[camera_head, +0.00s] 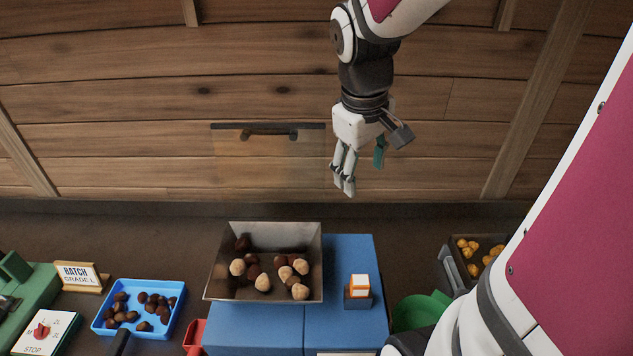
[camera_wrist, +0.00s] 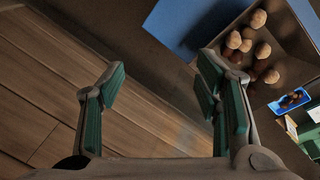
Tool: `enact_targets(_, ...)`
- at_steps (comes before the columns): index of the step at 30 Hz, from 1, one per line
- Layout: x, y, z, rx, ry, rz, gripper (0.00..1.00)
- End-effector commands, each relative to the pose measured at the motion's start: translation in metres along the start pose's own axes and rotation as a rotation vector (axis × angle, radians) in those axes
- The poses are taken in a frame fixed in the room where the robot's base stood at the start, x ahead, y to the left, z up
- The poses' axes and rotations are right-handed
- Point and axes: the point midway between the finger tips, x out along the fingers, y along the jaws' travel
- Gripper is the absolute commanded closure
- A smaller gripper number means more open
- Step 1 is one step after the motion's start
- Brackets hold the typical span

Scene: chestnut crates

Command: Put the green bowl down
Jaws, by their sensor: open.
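A green rounded thing (camera_head: 418,312), which looks like the green bowl, sits at the lower right in the head view. My arm hides part of it, so I cannot tell what is in it or exactly what it rests on. My gripper (camera_head: 361,172) is raised in front of the wooden wall, up and left of the green thing and apart from it. In the wrist view my gripper (camera_wrist: 160,78) has its green-padded fingers spread wide with nothing between them. The green bowl does not show in the wrist view.
A metal tray (camera_head: 213,285) of brown and pale nuts stands by a blue block (camera_head: 345,247) carrying an orange-and-white item (camera_head: 358,287). A blue tray (camera_head: 181,300) of chestnuts is left. A dark crate (camera_head: 455,262) is right. A Batch sign (camera_head: 78,275) and stop panel (camera_head: 44,333) stand far left.

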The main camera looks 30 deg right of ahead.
Motion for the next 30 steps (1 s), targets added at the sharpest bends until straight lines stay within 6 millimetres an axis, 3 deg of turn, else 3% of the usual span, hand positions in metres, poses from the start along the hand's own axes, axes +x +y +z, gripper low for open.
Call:
enact_targets(1, -0.018, -0.016, 0.003, 0.009, 0.050, 0.002, 0.42)
enact_targets(6, -0.062, -0.063, 0.021, 0.063, 0.191, -0.030, 0.42)
enact_targets(12, -0.094, -0.107, 0.049, 0.110, 0.326, -0.100, 0.42)
enact_targets(18, -0.105, -0.126, 0.065, 0.134, 0.386, -0.149, 0.42)
enact_targets(30, -0.106, -0.128, 0.067, 0.138, 0.392, -0.156, 0.42)
